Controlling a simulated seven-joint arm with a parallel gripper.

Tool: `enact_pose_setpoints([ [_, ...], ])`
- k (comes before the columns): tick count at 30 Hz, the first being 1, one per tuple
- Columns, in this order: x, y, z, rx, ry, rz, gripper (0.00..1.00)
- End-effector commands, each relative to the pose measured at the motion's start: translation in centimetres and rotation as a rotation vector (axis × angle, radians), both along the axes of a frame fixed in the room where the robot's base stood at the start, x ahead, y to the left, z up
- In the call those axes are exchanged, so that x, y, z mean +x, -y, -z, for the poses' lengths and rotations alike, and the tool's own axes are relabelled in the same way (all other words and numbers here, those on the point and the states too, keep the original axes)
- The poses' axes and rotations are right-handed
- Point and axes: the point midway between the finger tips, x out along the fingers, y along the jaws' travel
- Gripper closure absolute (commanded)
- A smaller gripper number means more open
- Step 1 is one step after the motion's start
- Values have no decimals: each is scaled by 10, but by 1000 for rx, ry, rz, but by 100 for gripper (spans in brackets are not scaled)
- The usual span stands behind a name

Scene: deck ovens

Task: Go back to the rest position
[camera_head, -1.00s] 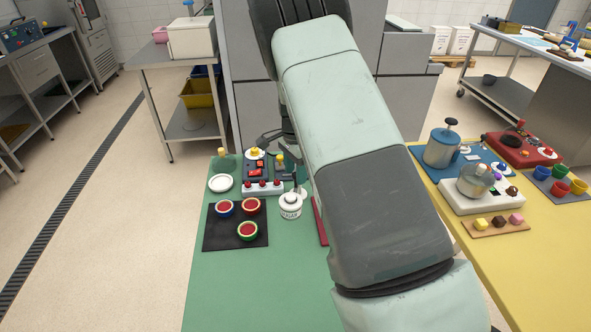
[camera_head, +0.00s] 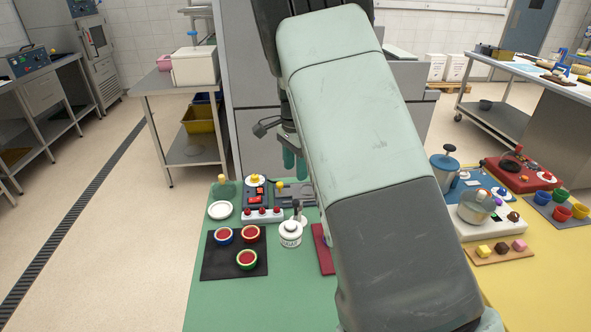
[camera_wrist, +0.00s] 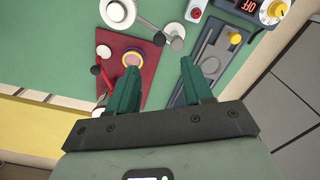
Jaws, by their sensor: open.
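My gripper (camera_head: 294,162) hangs above the far end of the green table (camera_head: 220,285) in the head view, partly hidden behind my arm. In the wrist view its two green fingers (camera_wrist: 160,66) are spread apart with nothing between them. Below them lies a red board (camera_wrist: 127,62) with a round piece ringed in yellow and purple on it. To the right is a grey device (camera_wrist: 212,55) with a yellow knob. The fingers look clear of both.
A yellow table (camera_head: 500,285) with pots is at right. A grey cabinet stands behind.

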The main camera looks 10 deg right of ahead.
Motion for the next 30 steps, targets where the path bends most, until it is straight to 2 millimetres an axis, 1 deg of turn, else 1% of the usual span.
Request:
enact_pose_setpoints([
  [4, 0, 0, 0, 0, 1, -1, 50],
  [6, -2, 1, -6, 4, 6, -8, 50],
  [8, -6, 2, -17, 11, 17, -26, 50],
  [11, -21, 5, -50, 29, 48, -83, 50],
  [12, -30, 6, -67, 37, 65, -117, 50],
  [14, -46, 9, -94, 47, 95, -174, 50],
  [15, -59, 11, -110, 52, 115, -217, 50],
  [17, -79, 13, -133, 56, 144, -282, 50],
  [18, -93, 15, -147, 56, 165, -326, 50],
  [20, -115, 16, -166, 51, 195, -394, 50],
  [21, -130, 18, -177, 47, 215, -439, 50],
  [23, -154, 19, -192, 35, 246, -508, 50],
  [24, -170, 20, -201, 25, 267, -554, 50],
  [26, -194, 21, -212, 5, 296, -624, 50],
  [27, -210, 23, -218, -11, 315, -670, 50],
  [29, -235, 24, -225, -38, 343, -740, 50],
  [30, -251, 25, -228, -60, 360, -786, 50],
])
